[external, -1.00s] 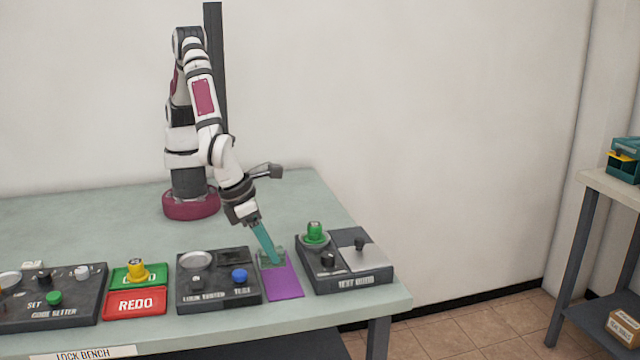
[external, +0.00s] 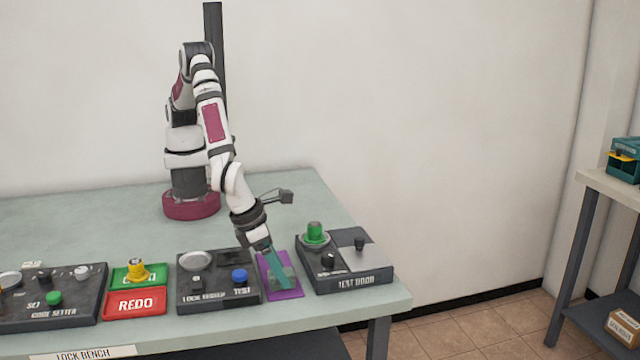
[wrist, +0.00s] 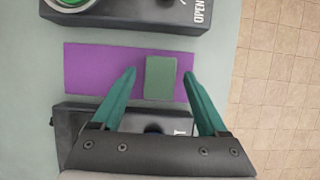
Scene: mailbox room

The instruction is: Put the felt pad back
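The felt pad, seemingly the flat grey-green rectangle (wrist: 160,78), lies on the purple mat (wrist: 100,72), toward its front end. In the external view the pad (external: 288,273) is partly covered by my fingers, and bare purple mat (external: 265,262) shows behind it. My gripper (wrist: 159,76) is open, with one teal finger on each side of the pad and a gap on both sides in the wrist view. In the external view my gripper (external: 282,284) points down at the mat. I cannot tell whether the fingertips touch the mat.
The dark box with a blue button (external: 239,275) stands close left of the mat. The box with a green knob (external: 345,272) stands close right.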

